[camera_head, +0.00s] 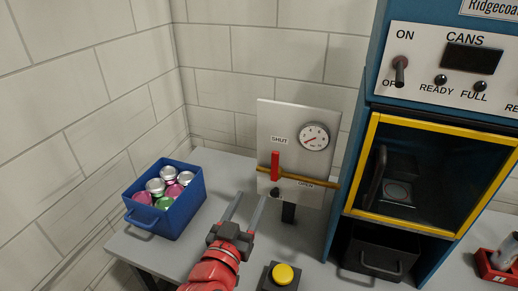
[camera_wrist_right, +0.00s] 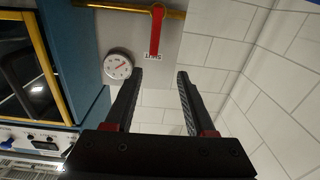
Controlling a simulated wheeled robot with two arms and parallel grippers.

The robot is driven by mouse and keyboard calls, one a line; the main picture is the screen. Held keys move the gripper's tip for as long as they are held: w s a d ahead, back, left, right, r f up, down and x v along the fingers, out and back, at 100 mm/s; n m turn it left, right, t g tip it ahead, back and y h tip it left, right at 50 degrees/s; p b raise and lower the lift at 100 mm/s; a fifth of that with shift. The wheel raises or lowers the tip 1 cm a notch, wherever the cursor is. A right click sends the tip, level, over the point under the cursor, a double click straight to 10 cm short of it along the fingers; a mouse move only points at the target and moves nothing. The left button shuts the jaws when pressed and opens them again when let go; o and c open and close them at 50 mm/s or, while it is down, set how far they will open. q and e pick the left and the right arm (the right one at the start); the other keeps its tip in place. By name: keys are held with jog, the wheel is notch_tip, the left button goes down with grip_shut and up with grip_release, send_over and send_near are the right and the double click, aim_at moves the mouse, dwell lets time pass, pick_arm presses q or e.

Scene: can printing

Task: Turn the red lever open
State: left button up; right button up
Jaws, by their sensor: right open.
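The red lever (camera_head: 275,166) stands upright on a brass pipe (camera_head: 315,180) in front of a grey panel (camera_head: 290,118). Its handle is beside the word SHUT, and OPEN is printed lower right near the pipe. A round gauge (camera_head: 314,136) is at the panel's upper right. In the right wrist view the lever (camera_wrist_right: 156,32) appears upside down, beyond the fingers. My right gripper (camera_head: 248,208) is open and empty, below and left of the lever, apart from it. It also shows in the right wrist view (camera_wrist_right: 160,88). My left gripper is not in view.
A blue bin (camera_head: 183,215) of cans stands on the table to the left. A yellow button (camera_head: 283,274) is at the front. A blue machine (camera_head: 345,160) with a yellow-framed window stands close on the right. A red tray (camera_head: 492,268) is at far right.

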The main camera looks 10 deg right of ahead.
send_near(274, 161)
jog(key=shift+m, duration=0.4)
jog(key=p+x, duration=0.5)
jog(key=x, duration=0.4)
jog(key=shift+w+d+r, duration=0.1)
jog(key=shift+w+d, duration=0.1)
jog(key=shift+d, duration=0.05)
jog(key=shift+w+d+p, duration=0.25)
jog(key=shift+w+p, duration=0.05)
jog(key=shift+w, duration=0.2)
grip_shut()
dwell(0.3)
